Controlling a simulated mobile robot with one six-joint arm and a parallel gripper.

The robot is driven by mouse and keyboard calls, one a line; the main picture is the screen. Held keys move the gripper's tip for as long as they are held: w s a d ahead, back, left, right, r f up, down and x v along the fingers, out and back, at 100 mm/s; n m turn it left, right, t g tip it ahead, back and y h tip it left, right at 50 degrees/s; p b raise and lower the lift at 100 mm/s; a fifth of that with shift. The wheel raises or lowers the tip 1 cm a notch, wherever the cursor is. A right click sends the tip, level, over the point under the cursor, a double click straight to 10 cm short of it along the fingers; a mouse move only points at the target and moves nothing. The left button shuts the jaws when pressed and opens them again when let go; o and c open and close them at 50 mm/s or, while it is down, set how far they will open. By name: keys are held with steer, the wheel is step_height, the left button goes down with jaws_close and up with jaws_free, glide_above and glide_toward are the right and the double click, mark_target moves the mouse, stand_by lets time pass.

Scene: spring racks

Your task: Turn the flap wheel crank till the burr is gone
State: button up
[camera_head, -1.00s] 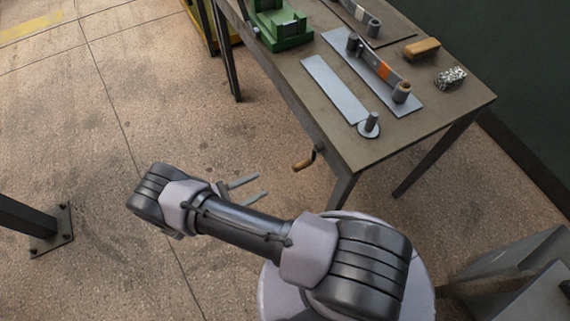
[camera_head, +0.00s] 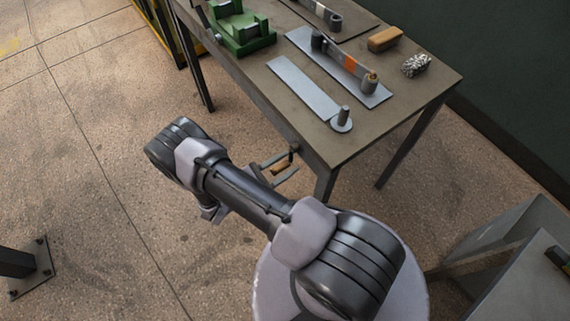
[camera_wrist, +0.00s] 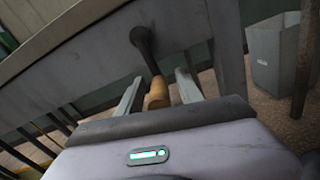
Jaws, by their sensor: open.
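The crank has a wooden grip (camera_head: 282,168) on a dark arm, at the front side of the table below its top. In the wrist view its dark arm (camera_wrist: 146,42) comes down from the table's side to the wooden grip (camera_wrist: 158,94). My gripper (camera_head: 284,165) is open, and its two fingers lie on either side of the grip. The wrist view shows my gripper (camera_wrist: 160,78) with the grip between the fingers and gaps on both sides. A grey disc with an upright post (camera_head: 342,121) sits on the table corner above the crank. I cannot make out a burr.
Table legs stand close to my arm.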

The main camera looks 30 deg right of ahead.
jaws_close()
stand_by(1.4)
